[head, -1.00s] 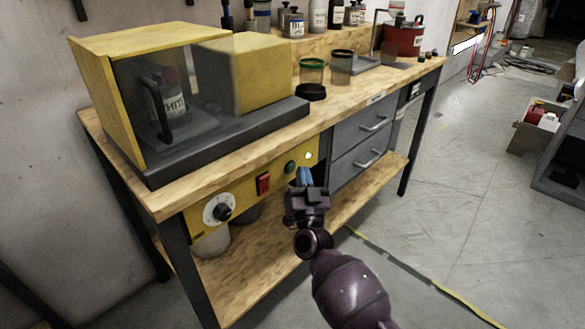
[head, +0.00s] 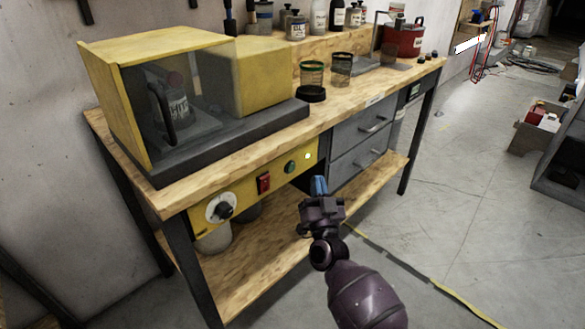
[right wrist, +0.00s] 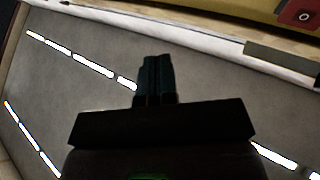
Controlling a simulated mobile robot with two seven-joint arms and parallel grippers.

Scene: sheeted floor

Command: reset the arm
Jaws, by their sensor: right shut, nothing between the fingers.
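My right gripper (head: 319,186) is in front of the workbench, just below and to the right of the yellow control panel (head: 240,185). Its blue fingers are together and hold nothing. It also shows in the right wrist view (right wrist: 156,78), with its dark fingers side by side. The arm is extended toward the bench, and the gripper appears apart from the panel and the drawers. My left gripper is not in view.
The wooden workbench (head: 200,182) carries a yellow machine with a clear cover (head: 205,95), jars and a red pot (head: 403,40). Grey drawers (head: 360,145) sit under the top. A red switch (head: 263,183) is on the panel.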

